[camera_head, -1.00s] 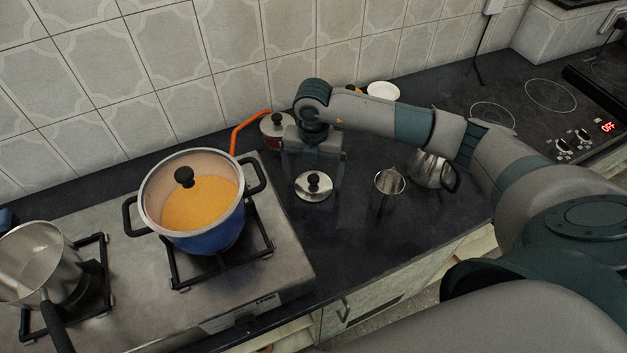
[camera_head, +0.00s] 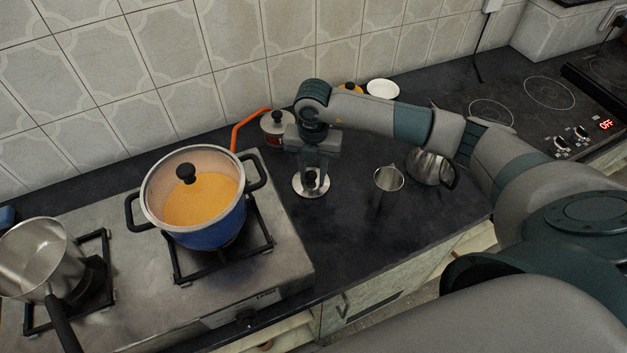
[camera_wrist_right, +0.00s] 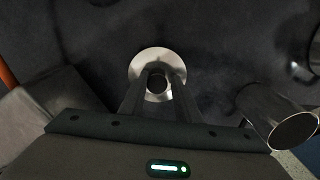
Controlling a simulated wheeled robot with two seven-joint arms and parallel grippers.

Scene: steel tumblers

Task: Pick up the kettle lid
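The kettle lid (camera_head: 300,190), a small steel disc with a black knob, lies on the dark counter right of the stove. It also shows in the right wrist view (camera_wrist_right: 150,59). My right gripper (camera_head: 312,178) points down over it, with its two fingers (camera_wrist_right: 160,82) closed in on either side of the knob. The fingers hide part of the knob and lid. The lid appears to rest on the counter. The steel kettle (camera_head: 428,168) with a dark handle stands to the right, partly behind my right arm. My left gripper is not in view.
A steel tumbler (camera_head: 389,181) stands close right of the lid. A blue pot (camera_head: 207,235) and a steel saucepan (camera_head: 38,262) sit on the stove at left. The counter in front is clear.

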